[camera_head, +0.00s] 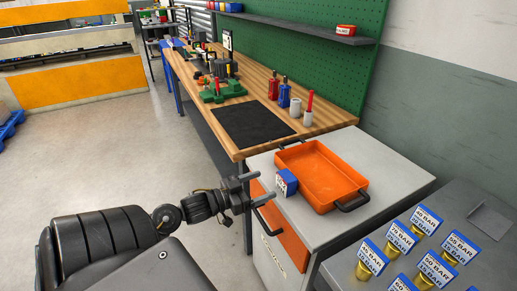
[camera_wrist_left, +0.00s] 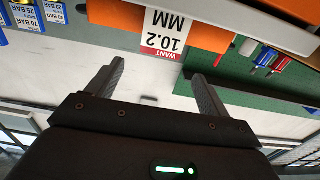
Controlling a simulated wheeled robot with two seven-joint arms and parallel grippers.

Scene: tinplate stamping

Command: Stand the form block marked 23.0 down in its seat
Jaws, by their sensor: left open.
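My left gripper (camera_head: 263,187) is open and empty, in front of the left side of the orange tray (camera_head: 322,207). It also shows in the left wrist view (camera_wrist_left: 157,70), with nothing between its fingers. A small blue piece with a white and red face (camera_head: 286,182) stands at the tray's left edge, just beyond the fingertips. In the left wrist view, upside down, a card (camera_wrist_left: 165,30) reads "WANT 10.2 MM". I cannot make out any block marked 23.0, nor tell which place is its seat. My right gripper is out of view.
Several brass pieces with bar labels (camera_head: 370,262) stand at right. The wooden bench holds a black mat (camera_head: 252,122), a green fixture (camera_head: 222,92), and red (camera_head: 273,88) and blue (camera_head: 284,95) bottles.

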